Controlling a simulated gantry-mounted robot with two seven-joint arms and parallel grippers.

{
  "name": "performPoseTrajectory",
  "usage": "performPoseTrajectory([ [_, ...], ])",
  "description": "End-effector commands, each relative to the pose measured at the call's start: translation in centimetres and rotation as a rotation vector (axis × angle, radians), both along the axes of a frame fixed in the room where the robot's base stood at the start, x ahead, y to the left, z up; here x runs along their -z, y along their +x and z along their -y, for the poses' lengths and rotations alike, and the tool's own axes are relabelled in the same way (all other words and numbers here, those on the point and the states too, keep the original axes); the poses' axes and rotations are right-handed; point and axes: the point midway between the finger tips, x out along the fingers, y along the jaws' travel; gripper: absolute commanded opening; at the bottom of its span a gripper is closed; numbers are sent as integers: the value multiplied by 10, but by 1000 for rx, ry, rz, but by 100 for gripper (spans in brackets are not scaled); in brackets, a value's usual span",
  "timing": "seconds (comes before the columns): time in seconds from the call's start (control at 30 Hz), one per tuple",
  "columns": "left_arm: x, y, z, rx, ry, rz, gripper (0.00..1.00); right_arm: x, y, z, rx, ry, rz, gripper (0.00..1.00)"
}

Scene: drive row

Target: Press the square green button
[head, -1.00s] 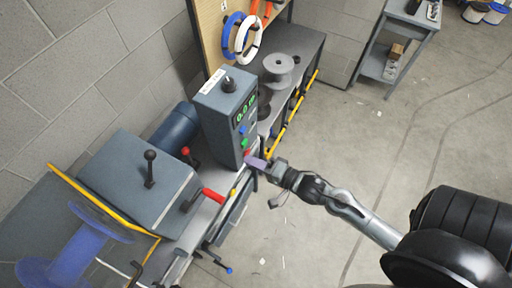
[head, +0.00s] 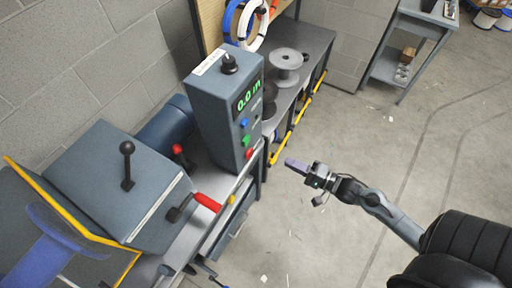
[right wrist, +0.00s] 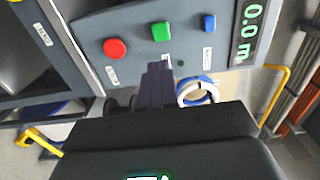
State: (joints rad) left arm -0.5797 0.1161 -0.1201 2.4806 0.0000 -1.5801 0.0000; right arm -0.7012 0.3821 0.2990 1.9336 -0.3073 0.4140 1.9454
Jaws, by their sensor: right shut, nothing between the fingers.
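The square green button (head: 246,140) is on the front of a grey control box, between a blue button (head: 244,123) above and a red button (head: 249,154) below. In the right wrist view the green button (right wrist: 161,32) shows unobstructed, with the round red button (right wrist: 115,48) to its left and the blue button (right wrist: 208,23) to its right. My right gripper (head: 291,163) is shut and empty, in front of the box and apart from it. In the right wrist view its purple fingertips (right wrist: 159,72) appear just below the green button. My left gripper is not in view.
The control box (head: 215,110) has a green-lit display (head: 248,95) and a black knob on top. A shelf with a spool (head: 287,66) stands behind.

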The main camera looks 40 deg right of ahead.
Motion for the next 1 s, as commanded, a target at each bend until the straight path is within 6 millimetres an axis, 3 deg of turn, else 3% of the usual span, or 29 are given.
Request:
performPoseTrajectory([
  [0.27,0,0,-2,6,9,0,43,0,1,-1,0,0,0,0],
  [0.47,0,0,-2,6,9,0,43,-1,13,-4,1,1,2,0],
  [1.0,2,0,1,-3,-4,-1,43,-1,101,-34,-1,0,3,0],
])
